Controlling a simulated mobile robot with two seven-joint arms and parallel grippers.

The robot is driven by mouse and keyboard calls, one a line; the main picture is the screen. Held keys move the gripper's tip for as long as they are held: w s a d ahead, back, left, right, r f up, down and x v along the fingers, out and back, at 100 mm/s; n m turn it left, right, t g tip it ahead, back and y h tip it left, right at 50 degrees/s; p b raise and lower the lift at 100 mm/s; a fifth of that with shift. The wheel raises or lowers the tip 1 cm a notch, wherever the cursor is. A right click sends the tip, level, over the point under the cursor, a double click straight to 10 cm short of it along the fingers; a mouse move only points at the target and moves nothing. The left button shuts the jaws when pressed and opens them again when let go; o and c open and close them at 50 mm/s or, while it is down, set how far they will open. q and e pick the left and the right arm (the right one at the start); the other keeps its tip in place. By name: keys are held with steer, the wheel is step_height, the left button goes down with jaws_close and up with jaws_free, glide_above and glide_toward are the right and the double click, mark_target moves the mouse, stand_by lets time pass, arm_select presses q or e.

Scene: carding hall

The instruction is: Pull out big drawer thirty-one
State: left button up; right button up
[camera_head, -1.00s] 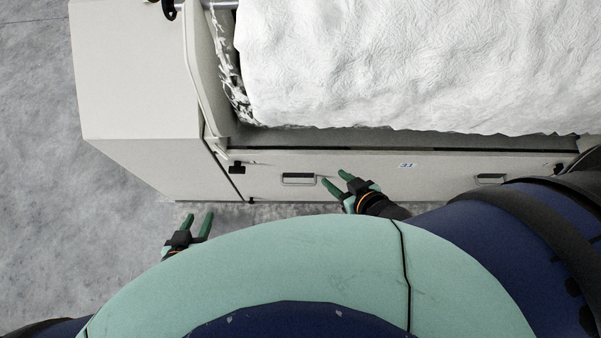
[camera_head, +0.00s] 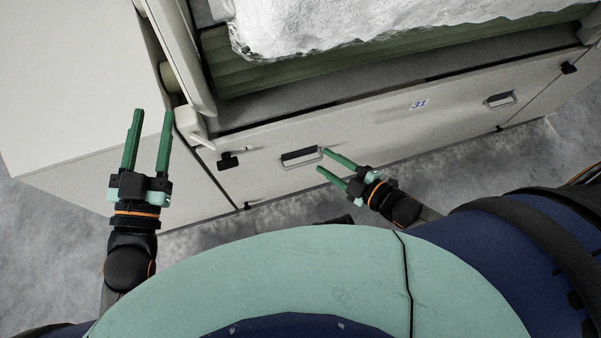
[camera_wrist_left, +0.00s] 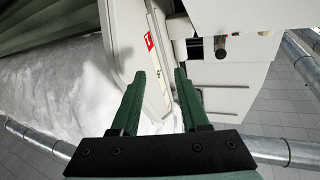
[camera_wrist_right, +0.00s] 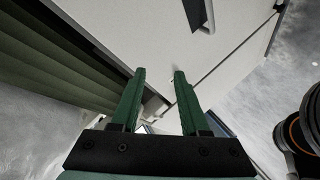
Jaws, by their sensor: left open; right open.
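Big drawer thirty-one is the long pale front with a blue "31" label (camera_head: 418,104); it looks closed. Its left handle (camera_head: 300,156) and right handle (camera_head: 500,99) are grey with dark recesses. My right gripper (camera_head: 322,160) is open and empty, its fingertips just right of the left handle. In the right wrist view a handle (camera_wrist_right: 203,14) shows at the top, beyond the open fingers (camera_wrist_right: 160,75). My left gripper (camera_head: 152,114) is open and empty, left of the drawer by the machine's corner. The left wrist view shows its fingers (camera_wrist_left: 161,74) near a pale side panel.
White fibre (camera_head: 330,22) lies above the drawer over a green ribbed roller (camera_head: 280,77). A pale side cabinet (camera_head: 65,80) stands at the left. A black latch (camera_head: 228,160) sits near the drawer's left end. Grey floor (camera_head: 50,225) is open at lower left.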

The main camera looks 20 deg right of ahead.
mark_target(303, 164)
arm_select(q)
steer(key=s+d+r+m+t+h+b, duration=0.2)
steer(key=s+r+m+t+h+b, duration=0.15)
steer(key=s+m+h+b, duration=0.7)
arm_select(e)
steer(key=d+f+n+g+y+b, duration=0.15)
steer(key=d+f+n+y, duration=0.3)
steer(key=f+n, duration=0.7)
arm_select(q)
steer(key=shift+w+d+f+n+g+y+b, duration=0.15)
steer(key=shift+w+f+n+g+y+b, duration=0.2)
steer(key=shift+w+f+n+b, duration=0.65)
steer(key=shift+w+d+f+n+g+y+b, duration=0.1)
steer(key=shift+w+f+n+y+b, duration=0.3)
steer(key=shift+w+f+n+b, duration=0.5)
arm_select(e)
steer(key=shift+m, duration=0.55)
steer(key=shift+f+x, duration=0.25)
steer(key=shift+x, duration=1.8)
steer(key=shift+f+x, duration=0.3)
steer(key=shift+x, duration=1.7)
steer(key=shift+f+x, duration=0.25)
steer(key=shift+x, duration=1.8)
steer(key=shift+s, duration=0.15)
steer(key=shift+c, duration=0.4)
jaws_close()
steer(key=shift+d, duration=0.1)
